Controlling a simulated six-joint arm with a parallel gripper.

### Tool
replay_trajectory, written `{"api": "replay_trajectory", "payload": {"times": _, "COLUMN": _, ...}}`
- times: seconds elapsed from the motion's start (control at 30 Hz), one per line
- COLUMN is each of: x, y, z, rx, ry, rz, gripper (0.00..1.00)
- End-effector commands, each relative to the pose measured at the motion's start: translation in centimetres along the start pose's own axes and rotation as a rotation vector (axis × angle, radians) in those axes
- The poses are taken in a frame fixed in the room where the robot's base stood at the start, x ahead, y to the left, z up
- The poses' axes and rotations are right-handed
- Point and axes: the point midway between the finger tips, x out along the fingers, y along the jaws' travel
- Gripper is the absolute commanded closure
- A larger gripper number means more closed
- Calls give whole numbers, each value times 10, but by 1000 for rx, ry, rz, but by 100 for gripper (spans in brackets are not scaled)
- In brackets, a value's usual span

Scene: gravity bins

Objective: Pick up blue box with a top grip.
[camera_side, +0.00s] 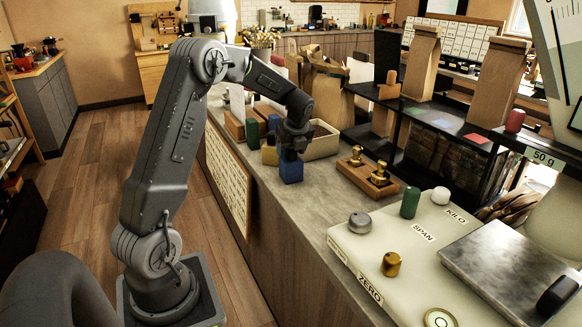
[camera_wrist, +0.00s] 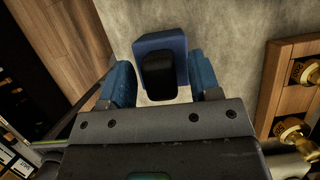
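The blue box (camera_side: 291,171) stands upright on the grey counter in the side view, near the counter's left edge. My gripper (camera_side: 291,147) is directly above it, pointing down, with its tips at about the height of the box's top. In the wrist view, the blue box (camera_wrist: 150,45) shows between and just beyond the two blue-tinted fingers of my gripper (camera_wrist: 160,72). The fingers are spread, one on each side, with a gap visible on both sides. A dark rounded shape covers part of the box there; I cannot tell what it is.
A beige bin (camera_side: 322,146) is close behind. A wooden block (camera_side: 367,180) with brass weights is to the right. The counter in front of the box is clear.

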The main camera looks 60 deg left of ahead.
Motion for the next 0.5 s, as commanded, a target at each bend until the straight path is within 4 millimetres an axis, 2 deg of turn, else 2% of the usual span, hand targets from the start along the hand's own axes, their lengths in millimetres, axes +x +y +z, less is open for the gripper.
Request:
{"api": "replay_trajectory", "payload": {"times": 0.07, "x": 0, "y": 0, "z": 0, "rx": 0, "ry": 0, "rz": 0, "gripper": 51}}
{"api": "replay_trajectory", "payload": {"times": 0.5, "x": -1, "y": 0, "z": 0, "rx": 0, "ry": 0, "rz": 0, "gripper": 93}}
